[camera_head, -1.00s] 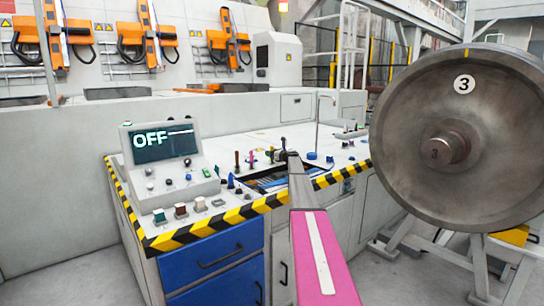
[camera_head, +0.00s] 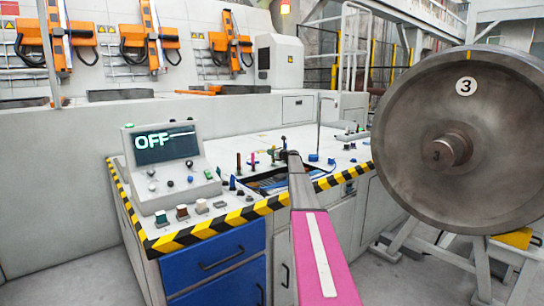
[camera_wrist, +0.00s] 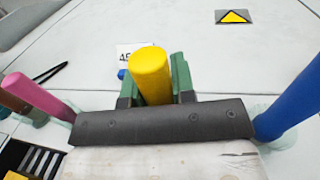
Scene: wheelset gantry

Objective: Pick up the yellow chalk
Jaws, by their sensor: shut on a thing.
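The yellow chalk (camera_wrist: 150,66) stands in the middle of the wrist view, its rounded top toward the camera. My gripper (camera_wrist: 154,88) has a green jaw on each side of it and is shut on it. The chalk's lower end is hidden by the dark gripper bar, so I cannot tell whether it touches the worktop.
A pink chalk (camera_wrist: 40,97) stands left of my gripper and a blue one (camera_wrist: 290,98) right, both close. A brown one (camera_wrist: 14,107) is farther left. A control console (camera_head: 168,165) reading OFF sits on the bench's left; a large wheel (camera_head: 455,140) stands right.

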